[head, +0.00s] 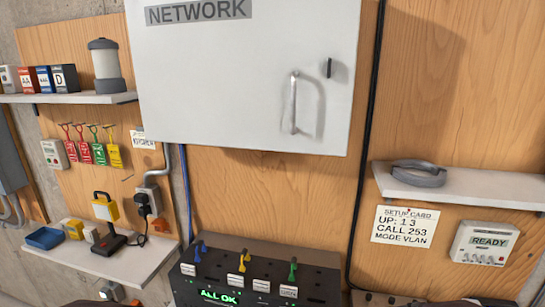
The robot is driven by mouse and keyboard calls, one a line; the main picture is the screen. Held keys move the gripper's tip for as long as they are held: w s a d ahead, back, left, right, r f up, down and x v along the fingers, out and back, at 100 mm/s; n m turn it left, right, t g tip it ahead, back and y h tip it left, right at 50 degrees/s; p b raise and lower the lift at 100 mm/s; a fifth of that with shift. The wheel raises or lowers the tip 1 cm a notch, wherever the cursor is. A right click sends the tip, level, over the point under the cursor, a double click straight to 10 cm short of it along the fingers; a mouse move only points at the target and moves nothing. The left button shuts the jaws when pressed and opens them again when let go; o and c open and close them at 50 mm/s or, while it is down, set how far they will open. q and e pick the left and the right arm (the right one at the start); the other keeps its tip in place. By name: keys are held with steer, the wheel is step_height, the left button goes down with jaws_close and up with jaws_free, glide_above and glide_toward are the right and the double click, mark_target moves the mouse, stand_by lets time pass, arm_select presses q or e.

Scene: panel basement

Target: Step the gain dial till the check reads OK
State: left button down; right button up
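No part in view can be made out as the gain dial. A white wall unit (483,245) at the right has a screen that reads READY, with small buttons below it. A black panel box (255,268) at the bottom middle has a green display (219,297) that reads ALL OK. Blue, yellow and green plugs or levers stand on its top, with white labels in front. Its lower part is cut off by the picture edge. I cannot make out either gripper; only dark, cut-off shapes show along the bottom edge.
A closed NETWORK cabinet (250,75) with a handle juts out above. A setup card (404,226) reads UP: 1 3, CALL 253, MODE VLAN. The right shelf (480,192) holds a grey ring-like object (419,174). The lower left shelf (100,260) holds a lamp and a blue tray.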

jaws_close()
stand_by(1.6)
